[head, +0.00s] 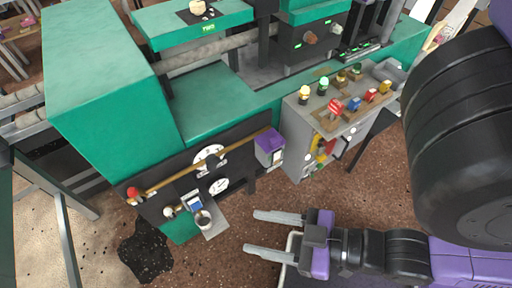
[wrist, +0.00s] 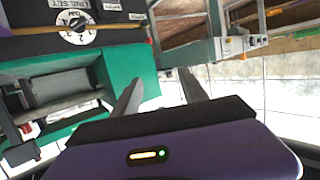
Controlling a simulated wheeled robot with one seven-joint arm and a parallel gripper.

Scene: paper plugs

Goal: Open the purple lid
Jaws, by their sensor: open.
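The purple lid (head: 269,141) tops a small box on the right end of the dark front panel of a green machine, in the head view. The lid appears shut. My gripper (head: 248,232) is open and empty, below the box and apart from it, with its fingers pointing left in the head view. In the wrist view my gripper (wrist: 158,88) shows two spread fingers with nothing between them. I cannot make out the purple lid in the wrist view.
A grey control box (head: 322,127) with coloured knobs stands right of the lid. Speckled floor is open below the panel.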

